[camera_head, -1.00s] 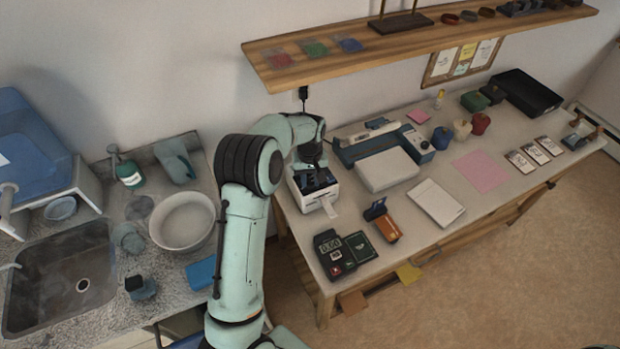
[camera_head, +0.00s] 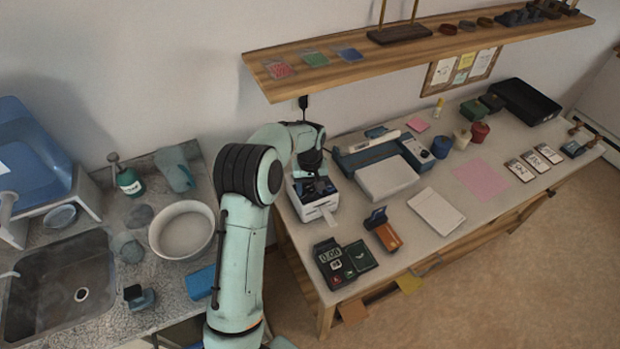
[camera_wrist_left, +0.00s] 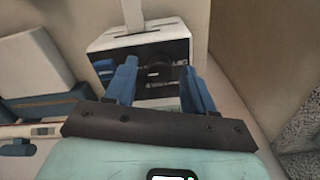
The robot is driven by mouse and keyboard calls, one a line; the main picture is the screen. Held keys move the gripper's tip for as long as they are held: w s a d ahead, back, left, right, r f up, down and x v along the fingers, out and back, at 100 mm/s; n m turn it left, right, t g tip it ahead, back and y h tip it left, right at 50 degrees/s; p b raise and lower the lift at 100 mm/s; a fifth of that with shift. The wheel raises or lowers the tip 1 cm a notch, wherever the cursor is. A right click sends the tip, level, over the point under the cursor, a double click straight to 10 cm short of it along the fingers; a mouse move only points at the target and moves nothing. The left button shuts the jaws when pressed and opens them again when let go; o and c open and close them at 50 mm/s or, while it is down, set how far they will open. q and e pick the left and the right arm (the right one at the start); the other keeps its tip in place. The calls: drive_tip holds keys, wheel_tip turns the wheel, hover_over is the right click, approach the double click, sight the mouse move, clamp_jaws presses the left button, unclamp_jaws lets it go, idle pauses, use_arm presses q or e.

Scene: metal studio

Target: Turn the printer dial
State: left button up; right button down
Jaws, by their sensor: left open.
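The printer (camera_head: 318,213) is a small white box with a dark top panel and a white paper strip at its front. It stands at the left end of the wooden workbench. In the left wrist view the printer (camera_wrist_left: 122,41) shows its dark panel with white lettering and a dark round dial (camera_wrist_left: 158,71). My left gripper (camera_head: 315,187) is over the printer's top. In the left wrist view its blue fingers (camera_wrist_left: 160,76) are apart, one on each side of the dial; I cannot tell whether they touch it. My right gripper is not seen.
A blue and white machine (camera_head: 388,180) stands right of the printer. A card terminal (camera_head: 335,263) and an orange device (camera_head: 388,237) lie in front. A wooden shelf (camera_head: 420,50) hangs above. A white bowl (camera_head: 182,230) and a sink (camera_head: 65,290) are on the left counter.

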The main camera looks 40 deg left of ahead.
sight(310, 190)
use_arm(q)
wheel_tip(310, 190, up, 13)
idle(0.3)
idle(0.5)
